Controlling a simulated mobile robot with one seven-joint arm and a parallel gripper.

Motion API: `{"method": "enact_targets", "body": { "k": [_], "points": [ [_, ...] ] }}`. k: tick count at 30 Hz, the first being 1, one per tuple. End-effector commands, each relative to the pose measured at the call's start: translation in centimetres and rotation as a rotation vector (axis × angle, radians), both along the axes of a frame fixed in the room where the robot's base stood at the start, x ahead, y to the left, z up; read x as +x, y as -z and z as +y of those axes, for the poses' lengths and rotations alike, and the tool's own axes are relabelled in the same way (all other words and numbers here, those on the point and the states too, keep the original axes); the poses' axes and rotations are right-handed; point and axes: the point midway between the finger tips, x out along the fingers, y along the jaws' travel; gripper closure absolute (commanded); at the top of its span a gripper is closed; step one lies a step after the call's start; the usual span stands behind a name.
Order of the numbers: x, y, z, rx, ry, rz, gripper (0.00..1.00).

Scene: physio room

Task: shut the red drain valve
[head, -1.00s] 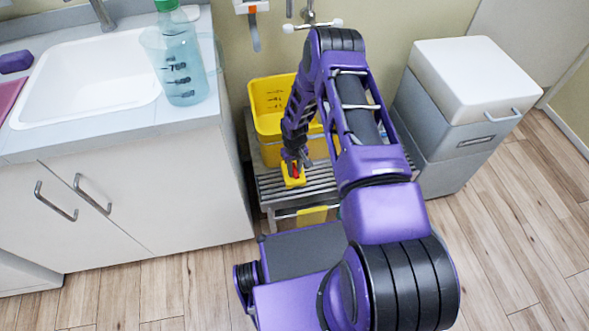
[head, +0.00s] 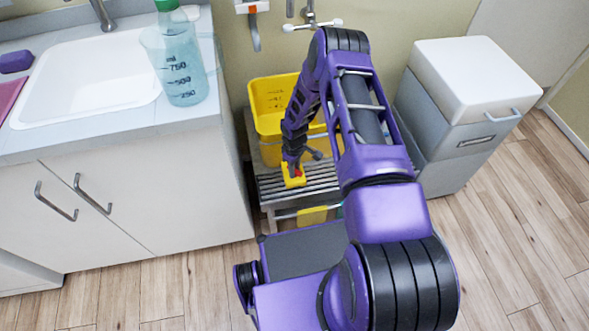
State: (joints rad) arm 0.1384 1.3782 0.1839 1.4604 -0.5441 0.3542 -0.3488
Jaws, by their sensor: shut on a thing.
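The red drain valve (head: 299,173) shows as a small red patch on a yellow fitting (head: 292,183) low at the front of the yellow bucket (head: 265,97). My gripper (head: 297,168) reaches down to it from above and is shut on the red valve. The fingers and wrist cover most of the valve, so its exact angle is hard to tell. My arm also hides the right part of the bucket.
The bucket stands on a slatted metal rack (head: 268,187) between the sink cabinet (head: 150,200) on the left and a grey bin with a white lid (head: 465,85) on the right. A jug of bluish liquid (head: 182,75) stands on the counter. Wooden floor is clear at right.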

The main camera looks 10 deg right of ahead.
Motion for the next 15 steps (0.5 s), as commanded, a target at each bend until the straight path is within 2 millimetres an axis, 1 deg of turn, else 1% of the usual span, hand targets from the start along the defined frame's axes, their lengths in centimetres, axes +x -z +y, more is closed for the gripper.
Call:
{"method": "enact_targets", "body": {
  "k": [15],
  "points": [
    [-0.03,-0.02,0.01,0.001,-0.490,-0.001,1.00]
  ]
}}
